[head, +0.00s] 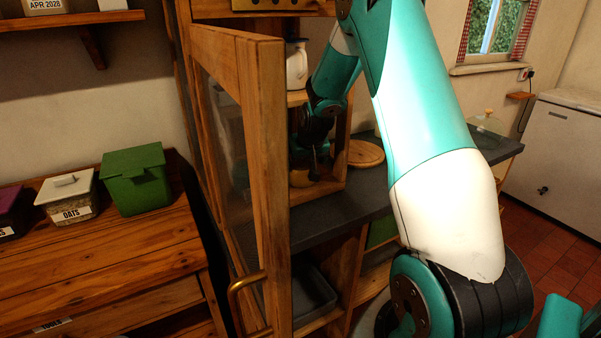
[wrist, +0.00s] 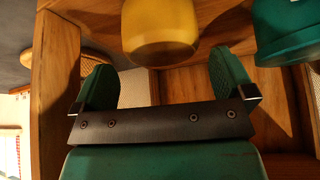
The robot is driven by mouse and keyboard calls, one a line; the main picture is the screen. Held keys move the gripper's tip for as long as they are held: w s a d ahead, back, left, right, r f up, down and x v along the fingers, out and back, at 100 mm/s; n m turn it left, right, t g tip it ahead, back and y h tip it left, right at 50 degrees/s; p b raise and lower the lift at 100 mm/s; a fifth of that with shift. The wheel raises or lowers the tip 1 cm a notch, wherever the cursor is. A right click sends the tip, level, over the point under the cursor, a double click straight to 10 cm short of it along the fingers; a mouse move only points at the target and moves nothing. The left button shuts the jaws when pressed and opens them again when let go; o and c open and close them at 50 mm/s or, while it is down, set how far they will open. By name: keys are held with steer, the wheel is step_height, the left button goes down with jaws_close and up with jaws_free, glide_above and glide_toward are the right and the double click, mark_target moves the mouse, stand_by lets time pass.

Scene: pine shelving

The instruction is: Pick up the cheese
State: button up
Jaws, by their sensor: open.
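A smooth yellow rounded thing (wrist: 160,32), which may be the cheese, shows at the top middle of the wrist view, cut off by the frame edge. My gripper (wrist: 166,75) is open, its two green-padded fingers spread with nothing between them. The yellow thing lies just beyond the fingertips, roughly in line with the gap. In the head view my gripper (head: 312,168) is inside the open wooden cabinet, low in a compartment.
A teal container (wrist: 287,30) stands close to the right finger in the wrist view. Wooden cabinet walls (wrist: 55,85) flank the gripper. The cabinet door (head: 265,150) stands open, left of my arm. A white jug (head: 296,65) stands on the shelf above; a round board (head: 364,154) is at right.

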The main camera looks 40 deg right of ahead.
mark_target(302, 166)
steer(key=p+x, duration=0.1)
steer(key=x, duration=0.4)
steer(key=shift+s+a+f, duration=0.1)
steer(key=c, duration=0.9)
steer(key=shift+o, duration=0.2)
